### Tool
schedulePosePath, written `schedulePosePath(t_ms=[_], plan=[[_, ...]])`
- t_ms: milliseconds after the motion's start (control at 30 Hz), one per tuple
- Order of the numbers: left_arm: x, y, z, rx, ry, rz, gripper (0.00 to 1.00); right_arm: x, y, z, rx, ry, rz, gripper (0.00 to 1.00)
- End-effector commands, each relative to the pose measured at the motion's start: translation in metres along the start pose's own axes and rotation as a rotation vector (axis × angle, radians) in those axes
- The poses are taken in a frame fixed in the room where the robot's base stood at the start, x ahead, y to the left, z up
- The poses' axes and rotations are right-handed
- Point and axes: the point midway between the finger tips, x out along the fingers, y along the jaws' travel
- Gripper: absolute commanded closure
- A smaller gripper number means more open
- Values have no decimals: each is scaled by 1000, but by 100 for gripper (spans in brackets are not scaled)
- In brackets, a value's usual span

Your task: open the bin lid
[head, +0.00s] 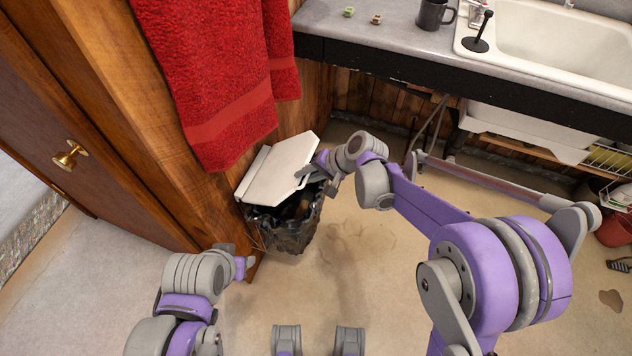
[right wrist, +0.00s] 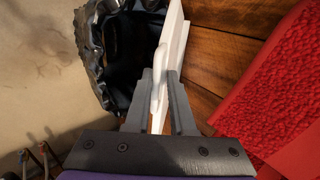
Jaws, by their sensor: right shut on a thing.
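The bin (head: 283,236) is black and stands on the floor beside the wooden cabinet, under the red towel. Its white lid (head: 268,173) is tilted up, and part of the dark opening shows below its near edge. My right gripper (head: 313,173) is at the lid's right edge. In the right wrist view its fingers (right wrist: 160,88) are shut on the white lid (right wrist: 176,45), with the bin's open mouth (right wrist: 100,60) to the left. My left gripper (head: 238,258) is low in front of the bin, apart from it; its fingers are too unclear to read.
A red towel (head: 215,75) hangs close above the lid. The wooden cabinet has a brass knob (head: 70,155). A grey counter (head: 375,35) holds a dark mug (head: 434,14) and a white sink (head: 550,45). The floor right of the bin is mostly clear.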

Motion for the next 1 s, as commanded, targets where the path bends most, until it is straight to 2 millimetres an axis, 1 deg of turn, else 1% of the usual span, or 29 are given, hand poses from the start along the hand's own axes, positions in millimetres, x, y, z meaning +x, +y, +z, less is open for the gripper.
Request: schedulePosePath(t_ms=[33, 100, 300, 400, 600, 700, 1000], plan=[[-12, 0, -7, 0, 4, 0, 50, -7, -16, 0, -7, -1, 44, 100], [-19, 0, -12, 0, 7, 0, 50, -8, -30, 0, -7, -1, 106, 100], [-33, 0, -21, 0, 13, 0, 50, -8, -65, 0, -6, -1, 259, 100], [-37, 0, -24, 0, 15, 0, 50, -6, -78, 0, -5, -1, 317, 100], [-42, 0, -28, 0, 17, 0, 50, -3, -95, -1, -3, 0, 312, 100], [-44, 0, -29, 0, 18, 0, 50, -1, -100, -1, -2, 0, 312, 100], [-44, 0, -30, 0, 19, 0, 50, 1, -105, -1, -2, 0, 311, 100]])
